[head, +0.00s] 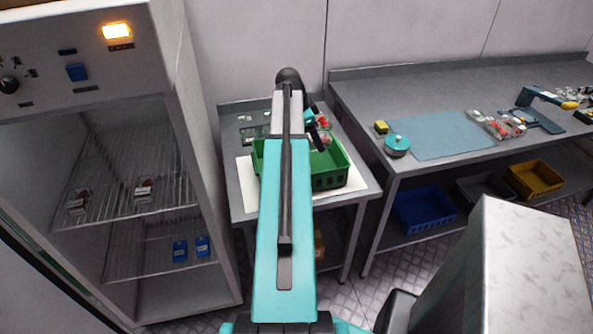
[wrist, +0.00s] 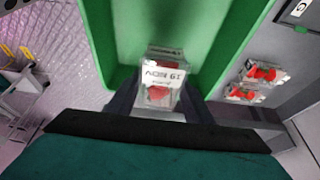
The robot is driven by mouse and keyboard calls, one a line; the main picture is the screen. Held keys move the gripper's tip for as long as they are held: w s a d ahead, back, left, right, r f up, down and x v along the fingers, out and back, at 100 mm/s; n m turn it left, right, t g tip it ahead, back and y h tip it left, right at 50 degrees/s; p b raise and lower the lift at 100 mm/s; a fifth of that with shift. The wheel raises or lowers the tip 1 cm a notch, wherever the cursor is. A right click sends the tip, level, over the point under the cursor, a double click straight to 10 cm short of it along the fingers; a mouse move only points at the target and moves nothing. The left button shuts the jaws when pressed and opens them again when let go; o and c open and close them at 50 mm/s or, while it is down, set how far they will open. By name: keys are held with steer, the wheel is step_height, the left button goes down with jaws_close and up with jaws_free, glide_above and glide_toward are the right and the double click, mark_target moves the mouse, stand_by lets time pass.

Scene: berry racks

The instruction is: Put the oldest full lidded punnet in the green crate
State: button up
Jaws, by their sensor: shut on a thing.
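The green crate (head: 330,178) stands on a small table behind my arm, which hides part of it. In the wrist view its green wall (wrist: 98,30) surrounds the space ahead of my gripper (wrist: 155,103). My gripper is shut on a clear punnet (wrist: 158,97) with red berries and a white label that seems to read 19 NOV, upside down. The punnet is over or within the crate's opening; I cannot tell whether it touches the floor. Two other punnets with red berries (wrist: 265,72) (wrist: 242,93) lie outside the crate on the grey tabletop.
An open cabinet (head: 150,205) at left holds small punnets (head: 78,200) on its upper shelf and blue items (head: 180,250) below. The right bench carries a blue mat (head: 440,135), a teal round object (head: 397,146) and several punnets (head: 500,125). A blue crate (head: 422,210) sits beneath.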

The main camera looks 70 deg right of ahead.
steer(key=p, duration=0.2)
glide_above(318, 167)
steer(key=w+a, duration=0.1)
steer(key=shift+f, duration=3.1)
steer(key=shift+f+p, duration=0.45)
steer(key=shift+f, duration=1.45)
steer(key=shift+f, duration=0.1)
steer(key=o, duration=1.2)
